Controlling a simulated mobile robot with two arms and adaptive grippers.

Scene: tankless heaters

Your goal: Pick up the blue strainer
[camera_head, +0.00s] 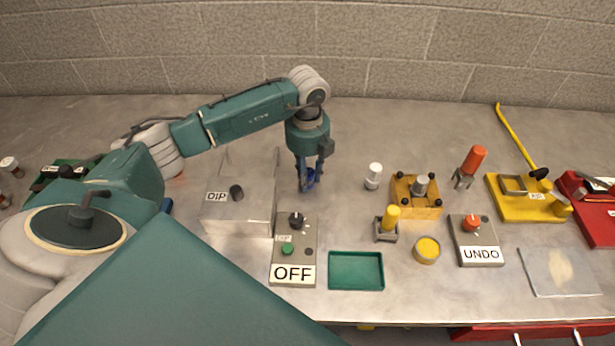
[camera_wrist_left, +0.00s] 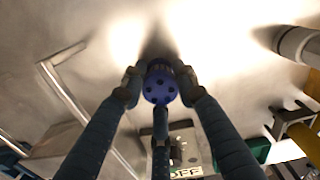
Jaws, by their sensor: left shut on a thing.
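The blue strainer (camera_wrist_left: 160,84) shows in the left wrist view as a round blue piece with several dark holes. My left gripper (camera_wrist_left: 154,86) is shut on it, with a finger on each side. In the head view my left gripper (camera_head: 306,186) points down over the table, right of the DIP box, and the strainer (camera_head: 312,176) is a small dark blue patch between the fingers, mostly hidden. I cannot tell whether the strainer touches the table. My right gripper is not in view.
The metal DIP box (camera_head: 238,215) stands left of the gripper, and the OFF control box (camera_head: 294,250) is in front. A white cylinder (camera_head: 374,174) and a yellow block (camera_head: 416,196) stand to the right. A green tray (camera_head: 356,284) lies near the front edge.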

